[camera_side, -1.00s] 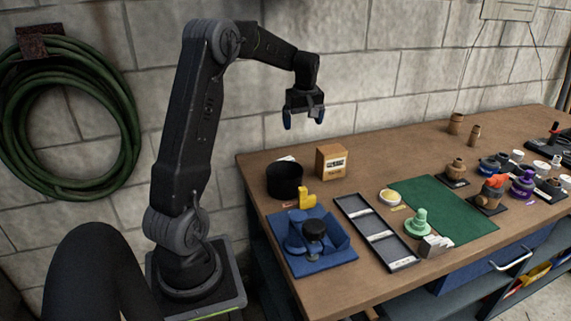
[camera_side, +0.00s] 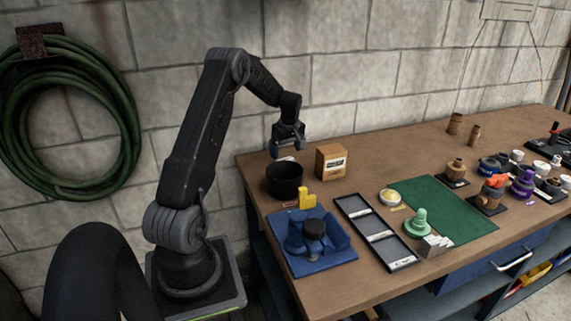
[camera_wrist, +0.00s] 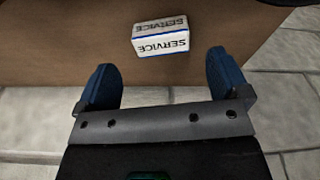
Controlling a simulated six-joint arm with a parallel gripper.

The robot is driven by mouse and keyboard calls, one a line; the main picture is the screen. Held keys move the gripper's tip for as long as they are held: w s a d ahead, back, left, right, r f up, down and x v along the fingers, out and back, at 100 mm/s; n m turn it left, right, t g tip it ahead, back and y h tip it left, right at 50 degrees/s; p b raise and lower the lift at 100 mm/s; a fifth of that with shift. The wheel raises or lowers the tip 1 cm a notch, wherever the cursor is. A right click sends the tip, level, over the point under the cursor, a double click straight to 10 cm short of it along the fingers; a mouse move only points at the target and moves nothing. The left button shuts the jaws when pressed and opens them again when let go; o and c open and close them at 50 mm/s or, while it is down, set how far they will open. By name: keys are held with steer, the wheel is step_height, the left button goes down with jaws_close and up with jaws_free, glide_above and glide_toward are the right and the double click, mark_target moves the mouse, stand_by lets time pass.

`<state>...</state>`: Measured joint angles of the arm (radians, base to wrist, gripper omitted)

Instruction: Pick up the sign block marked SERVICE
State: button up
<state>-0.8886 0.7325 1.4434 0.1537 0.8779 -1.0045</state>
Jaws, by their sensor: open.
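The sign block marked SERVICE (camera_wrist: 161,42) is white with dark lettering and a blue edge. It lies on the brown bench top, near the bench's edge, in the wrist view. My gripper (camera_wrist: 160,68) is open and empty, with its blue fingers spread. The block shows between and beyond the fingertips, apart from them. In the side view my gripper (camera_side: 286,148) hangs low near the wall, behind the black round container. A small white piece, likely the block (camera_side: 287,159), shows just below it, partly hidden.
A black round container (camera_side: 284,182) stands in front of my gripper, and a tan box (camera_side: 331,163) stands to its right. A yellow piece (camera_side: 307,201), a blue tray (camera_side: 335,257) and a divided grey tray (camera_side: 353,208) are nearer. The wall is close behind.

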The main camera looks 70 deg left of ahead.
mark_target(285, 159)
step_height(285, 159, down, 5)
steer(key=shift+s+a+r, duration=0.1)
steer(key=shift+s+r, duration=0.05)
steer(key=shift+r, duration=0.05)
steer(key=c, duration=1)
step_height(285, 159, up, 10)
steer(key=shift+r, duration=0.1)
stand_by(0.5)
